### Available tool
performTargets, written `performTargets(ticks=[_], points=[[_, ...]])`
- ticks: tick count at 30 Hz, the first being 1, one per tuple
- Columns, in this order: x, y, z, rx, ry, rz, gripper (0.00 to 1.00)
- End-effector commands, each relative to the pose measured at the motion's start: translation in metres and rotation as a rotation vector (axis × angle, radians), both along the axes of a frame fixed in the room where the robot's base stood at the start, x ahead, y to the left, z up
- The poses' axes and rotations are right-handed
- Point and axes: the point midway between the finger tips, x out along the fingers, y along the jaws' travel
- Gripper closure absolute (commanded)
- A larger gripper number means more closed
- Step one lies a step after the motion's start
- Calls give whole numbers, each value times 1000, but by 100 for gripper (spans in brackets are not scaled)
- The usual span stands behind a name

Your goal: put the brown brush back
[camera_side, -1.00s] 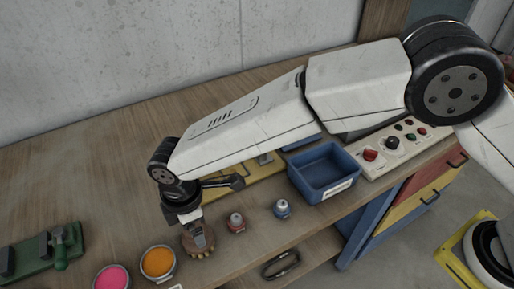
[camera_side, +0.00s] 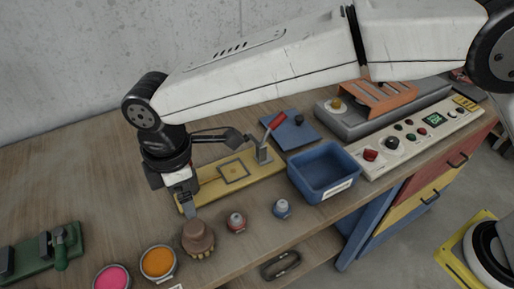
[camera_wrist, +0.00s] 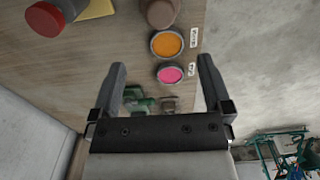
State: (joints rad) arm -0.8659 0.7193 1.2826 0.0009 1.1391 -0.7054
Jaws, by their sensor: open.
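The brown brush (camera_side: 198,236) stands upright on the wooden bench, its pale bristles down, beside the orange paint pot (camera_side: 158,262). In the wrist view the brush (camera_wrist: 160,12) is at the top edge, partly cut off, beyond my fingertips. My gripper (camera_side: 190,210) is open and empty, above and a little behind the brush and apart from it. In the wrist view my gripper (camera_wrist: 162,65) has its two fingers spread wide with nothing between them but the bench and pots farther off.
A pink pot (camera_side: 112,277) and a green fixture (camera_side: 50,250) lie to the left. A yellow board (camera_side: 215,185), a red-handled clamp (camera_side: 267,140) and a blue bin (camera_side: 325,172) are behind.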

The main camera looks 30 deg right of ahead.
Motion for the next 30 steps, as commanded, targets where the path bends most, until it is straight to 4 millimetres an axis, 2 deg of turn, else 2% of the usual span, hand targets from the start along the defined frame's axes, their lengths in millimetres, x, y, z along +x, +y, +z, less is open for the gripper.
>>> performTargets(ticks=[12,17,20,23,26,30], points=[[0,0,0,1,-1,-1,0],[5,-9,0,5,-4,-31,0],[13,-25,-1,9,-8,-84,0],[24,-52,-1,18,-16,-170,0],[34,-87,-3,30,-27,-284,0],[44,-145,-6,51,-47,-469,0]])
